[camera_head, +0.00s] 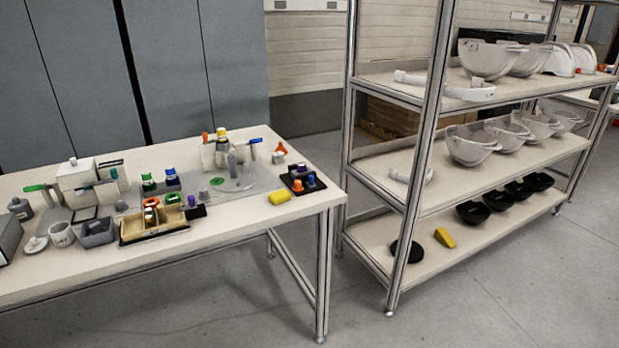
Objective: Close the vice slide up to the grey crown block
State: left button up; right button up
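Neither of my grippers shows in the head view. A small grey upright piece (232,163) stands at the back of the table on a grey mat (262,182). It may be the crown block, but it is too small to tell. Beside it is a pale fixture (208,154) with orange and yellow tops and a blue handle (256,141). A white fixture (76,174) with a green handle (36,187) stands at the left. I cannot tell which of these is the vice, nor see the gap at its slide.
The white table (262,221) also holds a divided wooden tray (154,236), a white mug (62,235), a grey bin (97,238) and a dark tray (303,187). A shelf rack (416,150) with helmet shells stands at right.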

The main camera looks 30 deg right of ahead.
aim_at(308, 179)
jog(key=u, duration=0.5)
jog(key=k, duration=0.3)
jog(key=z, duration=1.8)
jog(key=i, duration=0.95)
jog(key=u, duration=0.75)
jog(key=i, duration=0.5)
jog(key=u, duration=0.5)
